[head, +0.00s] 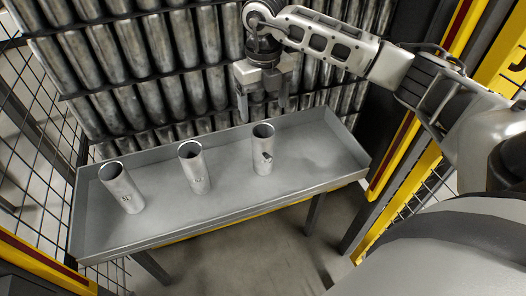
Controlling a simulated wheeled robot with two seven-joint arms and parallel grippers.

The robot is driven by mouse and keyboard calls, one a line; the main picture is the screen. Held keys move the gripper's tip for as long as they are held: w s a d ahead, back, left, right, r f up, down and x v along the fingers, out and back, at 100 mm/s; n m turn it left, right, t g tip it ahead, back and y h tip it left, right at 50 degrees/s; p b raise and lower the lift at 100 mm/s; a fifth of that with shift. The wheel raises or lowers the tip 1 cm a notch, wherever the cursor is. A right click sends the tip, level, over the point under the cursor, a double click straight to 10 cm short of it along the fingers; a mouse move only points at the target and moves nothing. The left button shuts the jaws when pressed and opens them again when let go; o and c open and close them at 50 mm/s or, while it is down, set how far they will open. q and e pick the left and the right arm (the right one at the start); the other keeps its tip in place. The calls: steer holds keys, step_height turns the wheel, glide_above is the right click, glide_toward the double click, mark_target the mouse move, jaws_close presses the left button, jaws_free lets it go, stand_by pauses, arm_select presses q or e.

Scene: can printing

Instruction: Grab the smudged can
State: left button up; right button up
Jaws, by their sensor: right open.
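Three grey open-topped cans stand on a metal tray table. The left can (121,188) tilts in the picture and bears a small dark print low on its side. The middle can (194,167) has a similar small print. The right can (263,149) has a bolder dark and light mark on its side, which looks like the smudge, though it is too small to be certain. My right gripper (263,106) is open and empty, pointing down above and behind the right can, apart from it. My left gripper is not in view.
The tray table (318,157) has a raised rim, and its right part is bare. Racks of many grey cans (180,70) stand close behind it. Wire mesh fencing (40,130) is at the left. Yellow posts (395,165) stand at the right.

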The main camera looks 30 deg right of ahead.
mark_target(263, 132)
step_height(263, 132, down, 7)
steer(key=shift+a, duration=0.1)
steer(key=shift+w+f, duration=0.2)
steer(key=shift+f, duration=2.9)
steer(key=c, duration=1)
